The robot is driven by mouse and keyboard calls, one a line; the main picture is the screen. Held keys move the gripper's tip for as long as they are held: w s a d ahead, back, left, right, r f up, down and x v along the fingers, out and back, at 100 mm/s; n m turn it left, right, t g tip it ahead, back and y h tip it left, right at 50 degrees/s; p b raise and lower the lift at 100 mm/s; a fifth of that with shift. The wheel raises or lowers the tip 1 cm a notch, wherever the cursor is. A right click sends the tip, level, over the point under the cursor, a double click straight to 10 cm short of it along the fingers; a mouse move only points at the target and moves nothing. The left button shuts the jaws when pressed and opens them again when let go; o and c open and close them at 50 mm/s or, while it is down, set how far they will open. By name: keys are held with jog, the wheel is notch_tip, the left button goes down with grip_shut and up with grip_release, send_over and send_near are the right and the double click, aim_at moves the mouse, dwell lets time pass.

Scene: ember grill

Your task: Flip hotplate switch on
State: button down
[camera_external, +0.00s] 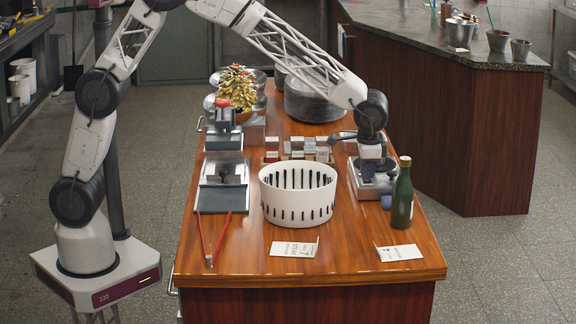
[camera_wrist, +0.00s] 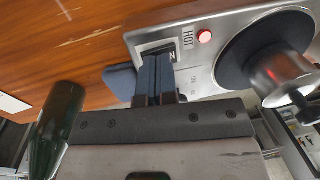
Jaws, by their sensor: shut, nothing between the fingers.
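The hotplate (camera_external: 362,188) is a silver unit at the right side of the wooden table. In the wrist view its metal panel (camera_wrist: 195,75) carries a HOT label and a glowing red light (camera_wrist: 204,36), beside a round black plate (camera_wrist: 240,50) with a shiny metal pot (camera_wrist: 280,72) on it. My gripper (camera_wrist: 157,62) is shut and empty, its dark fingertips at the switch recess (camera_wrist: 150,47) on the panel's edge. The fingers hide most of the switch, so its position and any contact are unclear. In the external view my gripper (camera_external: 371,165) is low over the hotplate.
A green bottle (camera_external: 402,195) stands close to the right of the hotplate, with a blue object (camera_external: 386,202) between them. A white slotted basket (camera_external: 298,198) is to the left. Two cards (camera_external: 398,253) lie at the front, where the tabletop is mostly clear.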

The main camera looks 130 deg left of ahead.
jog(key=shift+r, duration=0.1)
notch_tip(320, 180, up, 14)
jog(key=s+a, duration=0.1)
jog(key=shift+s, duration=0.15)
dwell(0.5)
dwell(0.5)
jog(key=s+d+r+m+t, duration=0.1)
jog(key=s+d+r+m, duration=0.15)
jog(key=d, duration=0.95)
jog(key=s+d+r+m, duration=0.1)
jog(key=s+d+r, duration=0.15)
jog(key=d, duration=0.95)
jog(key=s+d+r+m+t, duration=0.1)
jog(key=s+d, duration=0.2)
jog(key=d, duration=0.9)
jog(key=s+d+f+m, duration=0.2)
jog(key=s+d+f, duration=0.1)
jog(key=s+d, duration=0.7)
jog(key=s+d+f+m+t+h, duration=0.1)
jog(key=s+d+f+m, duration=0.1)
jog(key=s+d, duration=0.9)
jog(key=shift+s+d+f+m+t, duration=0.2)
jog(key=shift+s+f+m+t, duration=0.15)
jog(key=shift+s+f, duration=0.45)
